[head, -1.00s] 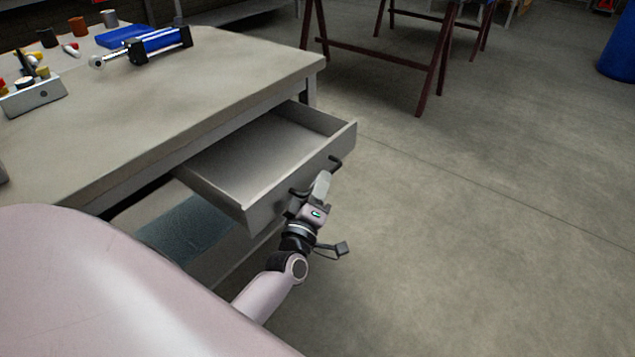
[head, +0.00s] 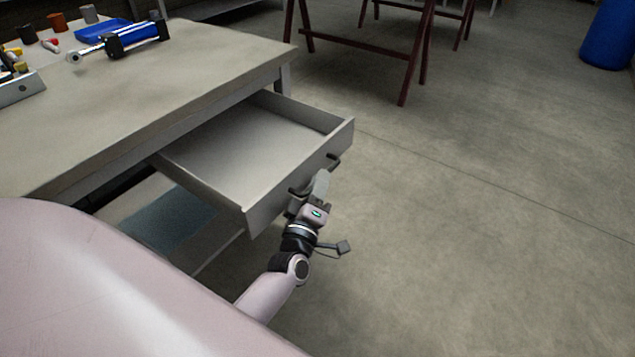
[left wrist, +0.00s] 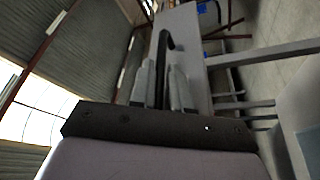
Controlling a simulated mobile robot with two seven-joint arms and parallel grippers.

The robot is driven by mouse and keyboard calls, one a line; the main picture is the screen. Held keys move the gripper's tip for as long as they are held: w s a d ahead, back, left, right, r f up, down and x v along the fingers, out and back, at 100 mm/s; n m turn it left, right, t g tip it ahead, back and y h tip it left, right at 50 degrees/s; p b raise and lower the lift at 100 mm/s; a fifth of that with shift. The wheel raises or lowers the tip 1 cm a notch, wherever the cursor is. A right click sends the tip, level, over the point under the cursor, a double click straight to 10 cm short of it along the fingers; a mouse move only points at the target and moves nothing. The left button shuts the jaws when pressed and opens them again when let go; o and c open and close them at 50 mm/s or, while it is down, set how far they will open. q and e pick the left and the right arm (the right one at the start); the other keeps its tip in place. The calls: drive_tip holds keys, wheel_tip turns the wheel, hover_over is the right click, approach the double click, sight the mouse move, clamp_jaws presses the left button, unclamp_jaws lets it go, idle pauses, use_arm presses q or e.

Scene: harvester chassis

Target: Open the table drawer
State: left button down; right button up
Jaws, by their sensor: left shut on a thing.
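The table (head: 150,110) is grey, with its drawer (head: 235,150) pulled well out toward the right. The drawer looks empty inside. Its dark handle (head: 333,160) is on the drawer front, and part of it is hidden by my left gripper. My left gripper (head: 318,186) is at the drawer front, shut on the handle. In the left wrist view the fingers (left wrist: 162,85) close around the dark handle bar (left wrist: 163,50). My right gripper is not in view.
On the tabletop are a blue and black cylinder part (head: 130,40), a blue tray (head: 100,28), small cans and a grey box (head: 20,88). A dark red trestle (head: 405,60) stands behind the table. A blue barrel (head: 608,35) is far right. The floor right of the drawer is clear.

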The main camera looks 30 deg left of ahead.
use_arm(q)
drive_tip(key=c, duration=1.2)
unclamp_jaws()
drive_tip(key=shift+o, duration=0.2)
drive_tip(key=v, duration=0.7)
drive_tip(key=shift+s, duration=0.1)
